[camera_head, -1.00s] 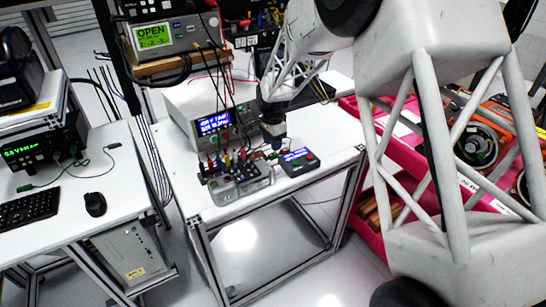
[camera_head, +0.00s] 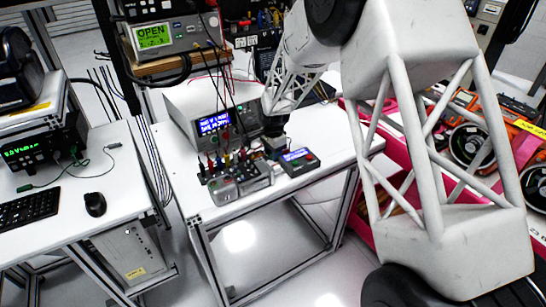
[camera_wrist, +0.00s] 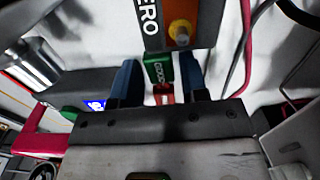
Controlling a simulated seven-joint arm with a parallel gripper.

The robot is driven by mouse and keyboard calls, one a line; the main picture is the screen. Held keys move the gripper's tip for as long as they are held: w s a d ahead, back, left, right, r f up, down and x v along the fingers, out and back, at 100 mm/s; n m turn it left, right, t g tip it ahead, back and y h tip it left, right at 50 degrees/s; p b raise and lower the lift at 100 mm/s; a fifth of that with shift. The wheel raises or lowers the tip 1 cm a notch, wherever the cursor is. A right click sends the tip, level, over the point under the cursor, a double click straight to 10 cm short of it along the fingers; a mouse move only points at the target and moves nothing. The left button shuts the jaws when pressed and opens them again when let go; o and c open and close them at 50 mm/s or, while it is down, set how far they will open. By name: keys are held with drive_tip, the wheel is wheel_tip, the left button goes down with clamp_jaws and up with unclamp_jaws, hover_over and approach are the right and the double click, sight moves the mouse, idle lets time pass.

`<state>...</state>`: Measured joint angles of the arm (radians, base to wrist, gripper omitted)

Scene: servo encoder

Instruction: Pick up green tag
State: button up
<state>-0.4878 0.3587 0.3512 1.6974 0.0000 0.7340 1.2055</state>
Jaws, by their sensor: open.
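The green tag (camera_wrist: 158,70), with white lettering, shows in the wrist view between the two blue fingers of my gripper (camera_wrist: 161,80). The fingers are open, one on each side of it, with a visible gap at least on the right. A red piece (camera_wrist: 164,92) shows just below the green tag, partly hidden by my gripper. In the head view my gripper (camera_head: 273,146) is low over the white bench, next to a small device with a blue screen (camera_head: 297,156). I cannot make out the green tag in the head view.
A grey box with a blue display (camera_head: 213,122) stands behind on the white bench (camera_head: 318,178), with several leads at its front. A smaller grey device (camera_head: 240,180) sits in front of it. Bare bench lies to the right.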

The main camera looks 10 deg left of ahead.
idle(0.4)
drive_tip(key=c, duration=0.7)
drive_tip(key=shift+r, duration=5.05)
